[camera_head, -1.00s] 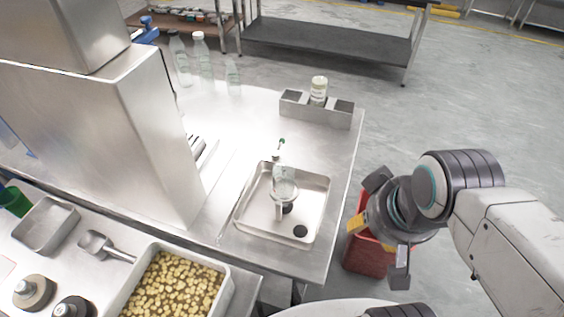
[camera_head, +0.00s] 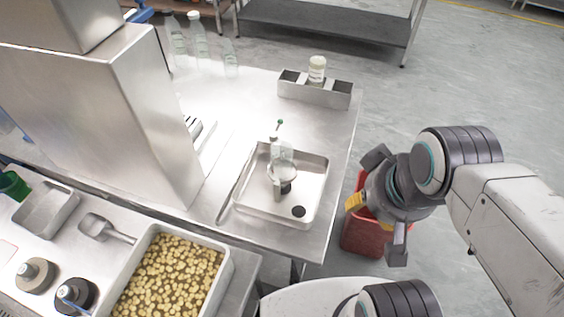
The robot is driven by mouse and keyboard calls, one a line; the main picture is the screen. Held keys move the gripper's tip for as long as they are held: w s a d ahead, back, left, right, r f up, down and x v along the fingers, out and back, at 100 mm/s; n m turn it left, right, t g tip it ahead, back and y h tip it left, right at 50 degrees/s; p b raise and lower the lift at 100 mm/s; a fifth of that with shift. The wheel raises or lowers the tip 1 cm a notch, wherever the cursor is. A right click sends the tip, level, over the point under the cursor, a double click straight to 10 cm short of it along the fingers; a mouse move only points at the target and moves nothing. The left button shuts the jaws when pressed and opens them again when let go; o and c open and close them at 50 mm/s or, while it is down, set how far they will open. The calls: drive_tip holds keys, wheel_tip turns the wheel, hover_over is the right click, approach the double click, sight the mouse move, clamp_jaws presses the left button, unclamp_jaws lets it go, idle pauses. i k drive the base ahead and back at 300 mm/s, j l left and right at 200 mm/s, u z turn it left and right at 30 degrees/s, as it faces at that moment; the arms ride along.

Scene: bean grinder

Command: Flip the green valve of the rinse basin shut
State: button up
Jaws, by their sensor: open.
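The green valve (camera_head: 280,124) is a small green-tipped lever on top of the thin tap behind the rinse basin (camera_head: 318,190). The lever looks raised, but its exact angle is too small to tell. The basin is a shallow steel sink with a dark drain hole. A clear glass vessel (camera_head: 282,174) is in it under the tap; whether water runs is unclear. My gripper (camera_head: 376,222) is open and empty, right of the counter edge, over the red bin and well apart from the valve.
A steel holder (camera_head: 315,92) with a lidded jar (camera_head: 317,69) stands behind the basin. Clear bottles (camera_head: 197,42) are at the back left. A tall steel machine (camera_head: 105,120) stands left. A tray of yellowish beans (camera_head: 172,278) is in front. The red bin (camera_head: 365,238) is on the floor.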

sight(278, 127)
drive_tip(key=l+u, duration=0.25)
drive_tip(key=u, duration=0.15)
drive_tip(key=l+u, duration=0.25)
drive_tip(key=u, duration=0.15)
drive_tip(key=i+l+u, duration=0.1)
drive_tip(key=l+u, duration=0.5)
drive_tip(key=u, duration=0.2)
drive_tip(key=l+u, duration=0.4)
drive_tip(key=i+j, duration=0.05)
